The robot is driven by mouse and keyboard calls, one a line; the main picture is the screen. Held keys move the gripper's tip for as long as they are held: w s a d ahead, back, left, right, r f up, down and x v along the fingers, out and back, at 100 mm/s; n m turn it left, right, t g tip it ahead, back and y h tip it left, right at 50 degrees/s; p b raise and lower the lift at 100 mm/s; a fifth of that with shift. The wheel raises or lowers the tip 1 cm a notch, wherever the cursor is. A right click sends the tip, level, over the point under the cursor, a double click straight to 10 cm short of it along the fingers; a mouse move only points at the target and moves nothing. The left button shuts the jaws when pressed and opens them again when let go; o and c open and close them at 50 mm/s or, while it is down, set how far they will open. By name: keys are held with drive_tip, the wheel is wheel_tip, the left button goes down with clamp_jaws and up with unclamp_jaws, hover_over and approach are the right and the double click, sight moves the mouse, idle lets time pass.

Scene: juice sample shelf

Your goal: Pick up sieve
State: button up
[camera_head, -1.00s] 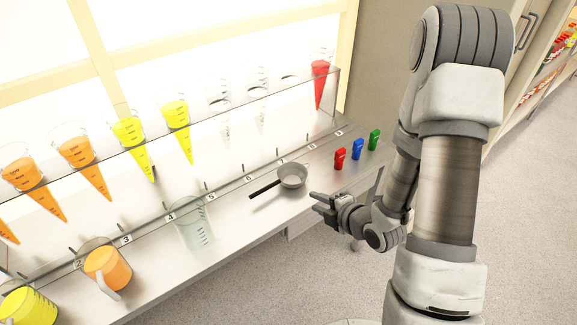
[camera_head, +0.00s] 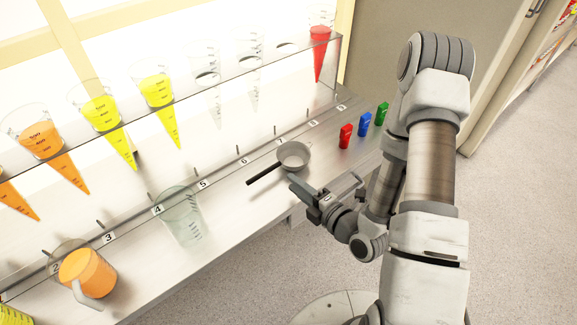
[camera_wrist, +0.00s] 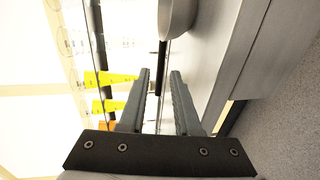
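The sieve is a small grey bowl (camera_head: 293,156) with a straight dark handle (camera_head: 264,175) pointing left and toward the front. It rests on the metal counter near labels 5 and 6. My gripper (camera_head: 325,181) is open and empty, just in front of the sieve at the counter's edge, apart from it. In the wrist view the bowl (camera_wrist: 177,16) is cut off at the top. The handle (camera_wrist: 162,54) runs down the picture between the two open fingers (camera_wrist: 160,73). The gap in depth between fingers and handle is hard to judge.
A clear jug (camera_head: 181,215) and an orange-filled jug (camera_head: 88,272) stand left on the counter. Red (camera_head: 346,136), blue (camera_head: 364,124) and green (camera_head: 382,113) clips stand right of the sieve. A glass shelf (camera_head: 210,92) with hanging cones, some coloured, runs behind.

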sight(273, 168)
drive_tip(key=b+x, duration=0.3)
drive_tip(key=shift+w+a+f+b, duration=0.2)
drive_tip(key=shift+w+f+b, duration=0.05)
drive_tip(key=shift+f+b, duration=0.1)
drive_tip(key=b+x, duration=0.2)
drive_tip(key=b, duration=0.2)
drive_tip(key=shift+r+x, duration=0.1)
drive_tip(key=shift+x, duration=0.5)
drive_tip(key=shift+r+x, duration=0.15)
drive_tip(key=shift+x, duration=0.45)
drive_tip(key=b+x, duration=0.1)
drive_tip(key=x, duration=0.3)
drive_tip(key=shift+a+f, duration=0.15)
drive_tip(key=shift+f, duration=0.05)
drive_tip(key=shift+w+a, duration=0.3)
drive_tip(key=shift+w, duration=0.15)
clamp_jaws()
